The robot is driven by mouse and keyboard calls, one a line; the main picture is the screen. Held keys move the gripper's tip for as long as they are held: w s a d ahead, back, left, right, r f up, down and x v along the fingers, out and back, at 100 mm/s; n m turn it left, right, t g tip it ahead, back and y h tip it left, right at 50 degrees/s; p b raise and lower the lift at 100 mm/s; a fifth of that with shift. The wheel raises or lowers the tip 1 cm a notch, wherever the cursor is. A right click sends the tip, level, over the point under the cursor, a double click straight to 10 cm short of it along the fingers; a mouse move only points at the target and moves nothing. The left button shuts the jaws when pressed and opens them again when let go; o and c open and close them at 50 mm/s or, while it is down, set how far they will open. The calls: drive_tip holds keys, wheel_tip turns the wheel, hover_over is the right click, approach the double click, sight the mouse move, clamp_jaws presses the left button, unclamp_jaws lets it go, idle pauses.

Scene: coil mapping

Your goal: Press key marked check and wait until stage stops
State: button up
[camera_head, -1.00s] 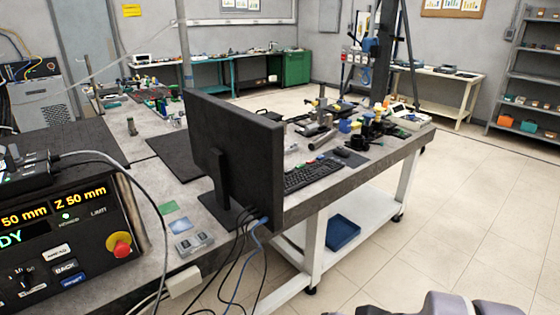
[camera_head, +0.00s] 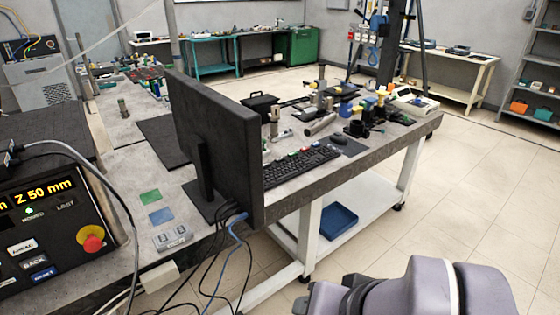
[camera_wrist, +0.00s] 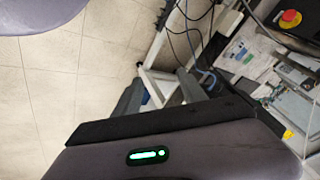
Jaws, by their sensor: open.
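A dark control panel (camera_head: 60,215) is cut off at the left edge of the head view. Its display (camera_head: 44,195) reads "Z 50 mm" in yellow, with a green lamp below. Several keys show, one marked BACK (camera_head: 34,264); I cannot make out one marked check. A red stop knob (camera_head: 91,240) sits on a yellow base; it also shows in the wrist view (camera_wrist: 290,17). I cannot identify the stage. My gripper (camera_wrist: 162,78) is open and empty in the wrist view, over the floor, apart from the panel. The head view shows my arm at bottom right.
A black monitor (camera_head: 212,150) stands right of the panel. A keyboard (camera_head: 300,167) and small gear lie behind. The tiled floor (camera_head: 440,185) at right is clear.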

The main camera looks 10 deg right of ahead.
clamp_jaws()
idle(1.5)
